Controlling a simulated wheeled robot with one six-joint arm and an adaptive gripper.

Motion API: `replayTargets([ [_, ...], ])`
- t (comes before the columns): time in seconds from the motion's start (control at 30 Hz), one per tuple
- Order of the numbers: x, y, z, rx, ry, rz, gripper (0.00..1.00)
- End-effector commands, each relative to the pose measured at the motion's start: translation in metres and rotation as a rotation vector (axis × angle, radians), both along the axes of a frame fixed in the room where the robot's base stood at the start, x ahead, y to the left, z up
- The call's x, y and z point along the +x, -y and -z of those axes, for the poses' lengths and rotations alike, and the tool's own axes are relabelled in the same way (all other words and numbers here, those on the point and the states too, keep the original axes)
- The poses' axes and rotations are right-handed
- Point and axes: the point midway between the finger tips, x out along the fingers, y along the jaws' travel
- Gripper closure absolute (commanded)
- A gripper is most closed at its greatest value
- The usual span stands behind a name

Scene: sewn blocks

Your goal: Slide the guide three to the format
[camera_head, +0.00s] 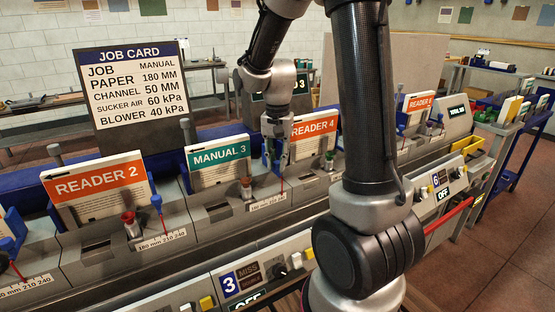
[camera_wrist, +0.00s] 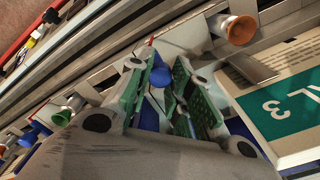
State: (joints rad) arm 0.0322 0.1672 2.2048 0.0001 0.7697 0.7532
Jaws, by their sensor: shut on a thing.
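My gripper (camera_head: 275,148) is at station three, just right of the teal MANUAL 3 block (camera_head: 219,164). In the wrist view its green-padded fingers (camera_wrist: 160,90) are closed around the blue knob (camera_wrist: 159,77) of guide three. In the head view my gripper mostly hides that guide. Its thin red pointer (camera_head: 282,184) stands over the right part of the scale (camera_head: 267,203), marked 180 mm, 210 and 240. The exact reading is too small to tell. The job card (camera_head: 135,82) reads PAPER 180 MM.
An orange-brown sucker cup (camera_head: 246,184) stands left of guide three; it also shows in the wrist view (camera_wrist: 238,29). READER 2 (camera_head: 98,183) and READER 4 (camera_head: 313,127) flank the station. A control panel labelled 3 (camera_head: 240,282) lies in front.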

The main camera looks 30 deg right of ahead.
Motion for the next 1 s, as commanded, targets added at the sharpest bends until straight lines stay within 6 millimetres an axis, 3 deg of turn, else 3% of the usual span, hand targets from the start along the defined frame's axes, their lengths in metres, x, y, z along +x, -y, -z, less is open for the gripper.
replayTargets([
  [0.07, 0.0, -0.003, 0.0, 0.0, 0.0, -0.001, 1.0],
  [0.4, 0.0, -0.058, 0.0, 0.0, 0.0, -0.004, 1.0],
  [0.73, 0.0, -0.061, 0.0, 0.0, 0.0, 0.001, 1.0],
  [0.77, 0.0, -0.061, 0.0, 0.0, 0.0, 0.001, 0.74],
  [0.8, 0.0, -0.061, 0.0, 0.0, 0.0, 0.001, 0.67],
  [0.87, 0.0, -0.061, 0.0, 0.0, 0.0, 0.001, 0.56],
  [1.0, 0.0, -0.061, 0.0, 0.0, 0.0, 0.0, 0.56],
])
